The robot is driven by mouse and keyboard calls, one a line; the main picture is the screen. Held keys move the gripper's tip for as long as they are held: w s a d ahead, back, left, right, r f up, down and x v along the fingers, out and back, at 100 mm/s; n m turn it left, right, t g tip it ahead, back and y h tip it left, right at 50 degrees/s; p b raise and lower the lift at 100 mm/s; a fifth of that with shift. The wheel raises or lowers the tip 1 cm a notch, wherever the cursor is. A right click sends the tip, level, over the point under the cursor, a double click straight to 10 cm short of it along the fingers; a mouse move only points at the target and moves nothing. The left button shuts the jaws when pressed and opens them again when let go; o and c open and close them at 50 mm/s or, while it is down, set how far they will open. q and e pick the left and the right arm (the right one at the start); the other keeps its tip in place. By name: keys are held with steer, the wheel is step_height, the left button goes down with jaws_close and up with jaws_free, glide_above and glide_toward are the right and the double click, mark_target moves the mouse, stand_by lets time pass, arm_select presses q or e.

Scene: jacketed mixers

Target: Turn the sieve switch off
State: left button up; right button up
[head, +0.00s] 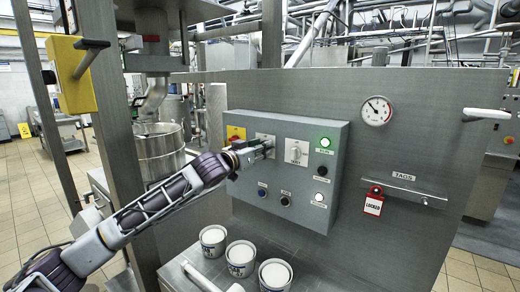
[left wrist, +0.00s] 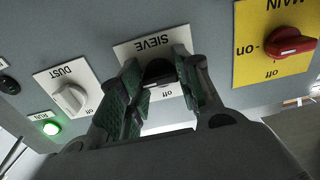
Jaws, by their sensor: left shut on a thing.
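The sieve switch (left wrist: 158,70) is a black knob on a white plate marked SIEVE in the left wrist view, which shows the panel upside down. My left gripper (left wrist: 160,82) is shut on this knob, with a green-padded finger on either side. An "off" label shows beside the knob; the fingers hide part of the plate, and I cannot tell the knob's exact angle. In the head view my left gripper (head: 262,147) reaches the grey control box (head: 335,190) and covers most of the sieve plate (head: 265,138). My right gripper is not in view.
The dust switch (head: 297,151) and the yellow-plated main switch (head: 236,133) flank the sieve switch. A lit green run lamp (head: 325,142) and several buttons are nearby. White tubs (head: 241,257) stand below the box. A red LOCKED tag (head: 373,206) hangs at right.

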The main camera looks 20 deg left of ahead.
arm_select(q)
steer(key=shift+n, duration=0.3)
steer(key=n+p, duration=0.7)
steer(key=n, duration=1)
stand_by(0.4)
stand_by(0.5)
steer(key=o, duration=1)
